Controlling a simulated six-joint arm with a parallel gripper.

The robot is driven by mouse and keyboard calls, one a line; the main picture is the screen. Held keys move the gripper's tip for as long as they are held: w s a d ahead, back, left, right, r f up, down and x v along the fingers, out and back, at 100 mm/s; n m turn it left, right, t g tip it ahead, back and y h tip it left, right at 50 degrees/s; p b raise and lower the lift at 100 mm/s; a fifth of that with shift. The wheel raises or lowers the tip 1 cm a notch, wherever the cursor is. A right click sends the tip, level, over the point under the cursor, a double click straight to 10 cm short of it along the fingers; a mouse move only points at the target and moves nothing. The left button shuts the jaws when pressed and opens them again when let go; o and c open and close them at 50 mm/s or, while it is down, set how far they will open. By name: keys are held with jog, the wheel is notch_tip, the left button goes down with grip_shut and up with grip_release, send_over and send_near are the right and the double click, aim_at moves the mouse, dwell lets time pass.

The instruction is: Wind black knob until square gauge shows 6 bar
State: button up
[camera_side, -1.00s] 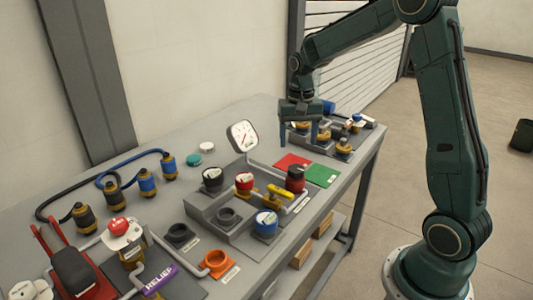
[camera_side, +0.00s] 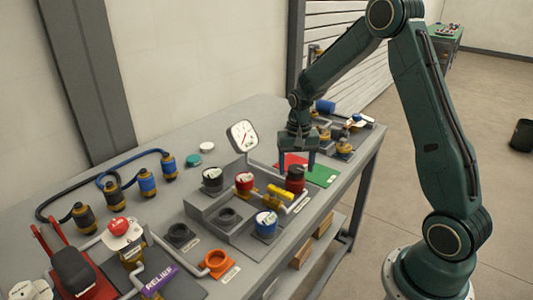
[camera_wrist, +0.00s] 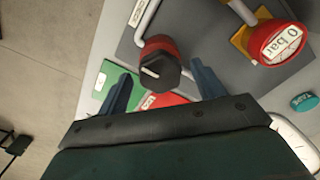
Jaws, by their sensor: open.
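A black knob (camera_wrist: 160,70) with a white pointer mark sits on a red body, between my fingers in the wrist view. In the side view this knob (camera_side: 295,171) stands at the right of the grey block. My gripper (camera_side: 296,163) is open and empty, pointing down just behind and above the knob. In the wrist view the gripper (camera_wrist: 161,78) has one finger on each side, with no contact visible. A squarish white gauge (camera_side: 242,136) with a red needle stands tilted behind the block; its reading is too small to tell.
Another black-topped part (camera_side: 212,178) and a blue one (camera_side: 266,222) stand on the block. Red and green pads (camera_side: 325,175) lie behind. A yellow handle (camera_side: 280,192) is close to the knob.

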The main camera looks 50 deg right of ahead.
jog(key=shift+c, duration=0.5)
jog(key=c, duration=0.9)
jog(key=shift+n, duration=0.4)
jog(key=n, duration=0.9)
jog(key=shift+n, duration=0.3)
jog(key=n, duration=1.3)
jog(key=shift+n, duration=0.3)
